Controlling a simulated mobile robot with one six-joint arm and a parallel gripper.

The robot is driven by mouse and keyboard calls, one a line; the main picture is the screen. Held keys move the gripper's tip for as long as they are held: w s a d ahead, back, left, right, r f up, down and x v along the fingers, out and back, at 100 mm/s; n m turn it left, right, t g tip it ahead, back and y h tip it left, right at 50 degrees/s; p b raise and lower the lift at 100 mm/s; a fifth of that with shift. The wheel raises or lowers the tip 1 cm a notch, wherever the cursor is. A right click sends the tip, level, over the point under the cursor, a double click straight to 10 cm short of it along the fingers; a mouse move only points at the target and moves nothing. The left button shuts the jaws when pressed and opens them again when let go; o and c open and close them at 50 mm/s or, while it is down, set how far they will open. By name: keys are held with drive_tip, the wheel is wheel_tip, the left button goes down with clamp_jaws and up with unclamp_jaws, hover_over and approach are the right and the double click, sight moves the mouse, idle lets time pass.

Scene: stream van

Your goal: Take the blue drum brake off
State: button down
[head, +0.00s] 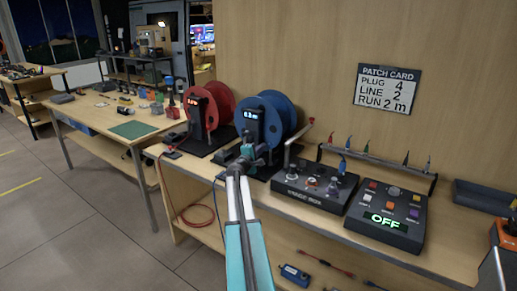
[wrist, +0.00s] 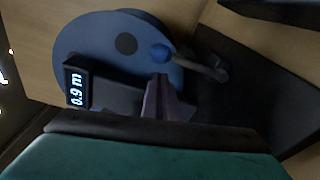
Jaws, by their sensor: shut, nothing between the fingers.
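In the wrist view the blue drum (wrist: 95,38) fills the upper left. Its brake lever (wrist: 201,66) is a grey arm with a blue knob (wrist: 161,53), lying across the drum's edge. My gripper (wrist: 161,82) is shut and empty, its fingertips just below the knob in that picture; I cannot tell whether they touch it. In the head view my gripper (head: 249,150) is in front of the blue drum and hides part of its base.
A red drum (head: 220,98) stands left of the blue one. To the right are the stage box (head: 305,192), a grey lever with a red knob (head: 311,121), a rack of plugs (head: 385,168) and a control box showing OFF (head: 387,221). A patch card (head: 388,89) hangs behind.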

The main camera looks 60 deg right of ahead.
drive_tip(key=shift+s+a+r, duration=0.15)
drive_tip(key=shift+s+a, duration=0.05)
drive_tip(key=shift+s, duration=0.65)
drive_tip(key=m+b, duration=0.1)
drive_tip(key=b, duration=0.2)
drive_tip(key=shift+s, duration=0.4)
drive_tip(key=s+m+b, duration=0.1)
drive_tip(key=b, duration=0.3)
drive_tip(key=s+m+b, duration=0.1)
drive_tip(key=m+b, duration=0.1)
drive_tip(key=b, duration=0.3)
drive_tip(key=s+m+b, duration=0.1)
drive_tip(key=b, duration=0.3)
drive_tip(key=shift+s+f+h, duration=0.25)
drive_tip(key=shift+h, duration=0.15)
drive_tip(key=s+m+b, duration=0.1)
drive_tip(key=m+b, duration=0.1)
drive_tip(key=b, duration=0.2)
drive_tip(key=s+f+m+b, duration=0.1)
drive_tip(key=b, duration=0.4)
drive_tip(key=s+m+b, duration=0.1)
drive_tip(key=m+b, duration=0.1)
drive_tip(key=b, duration=0.3)
drive_tip(key=shift+s+f+m+h, duration=0.2)
drive_tip(key=shift+s+m+h, duration=0.05)
drive_tip(key=shift+m+h, duration=0.05)
drive_tip(key=shift+s+g, duration=0.2)
drive_tip(key=shift+g, duration=0.2)
